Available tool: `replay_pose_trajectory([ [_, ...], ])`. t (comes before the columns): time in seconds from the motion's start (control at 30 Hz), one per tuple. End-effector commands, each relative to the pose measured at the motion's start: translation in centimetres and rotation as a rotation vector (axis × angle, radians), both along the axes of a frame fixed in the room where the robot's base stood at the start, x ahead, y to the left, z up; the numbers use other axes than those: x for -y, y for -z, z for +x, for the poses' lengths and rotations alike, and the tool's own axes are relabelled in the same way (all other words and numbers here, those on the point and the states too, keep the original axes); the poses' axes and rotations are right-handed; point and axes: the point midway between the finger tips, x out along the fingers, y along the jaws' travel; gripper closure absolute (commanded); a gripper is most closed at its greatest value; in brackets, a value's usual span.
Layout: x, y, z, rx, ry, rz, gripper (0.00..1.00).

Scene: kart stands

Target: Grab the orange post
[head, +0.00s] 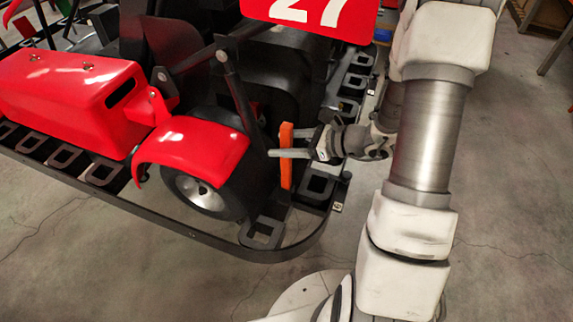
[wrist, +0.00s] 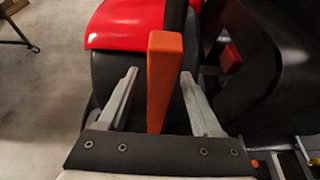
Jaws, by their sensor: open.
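The orange post (head: 286,156) stands upright at the kart's corner, beside the wheel. In the wrist view the orange post (wrist: 163,85) rises between my two fingers. My gripper (head: 289,145) reaches in from the right at the post in the head view. In the wrist view my gripper (wrist: 160,90) is open, with one finger on each side of the post and a visible gap on both sides. The post's lower end is hidden in the wrist view by the gripper body.
A red fender (head: 190,148) and black wheel (head: 210,190) are close to the left of the post. A dark upright bar (head: 236,95) leans near it. The black stand frame (head: 265,232) with square slots runs below. Grey floor (head: 90,250) is clear in front.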

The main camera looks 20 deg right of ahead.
Motion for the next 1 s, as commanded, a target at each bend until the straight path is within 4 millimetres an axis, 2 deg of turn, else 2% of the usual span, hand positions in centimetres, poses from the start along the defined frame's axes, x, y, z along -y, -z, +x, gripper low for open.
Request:
replay_pose_trajectory([
  [0.2, -1.9, 1.0, 1.2, 0.0, -0.001, 0.0, 0.34],
  [0.47, -1.9, 1.1, 1.4, 0.001, 0.001, -0.001, 0.36],
  [0.8, -1.9, 1.1, 1.3, 0.001, 0.001, -0.001, 0.97],
  [0.83, -1.9, 1.1, 1.3, 0.001, 0.001, -0.001, 1.0],
  [1.0, -1.9, 1.0, 1.3, 0.001, 0.001, -0.001, 1.0],
])
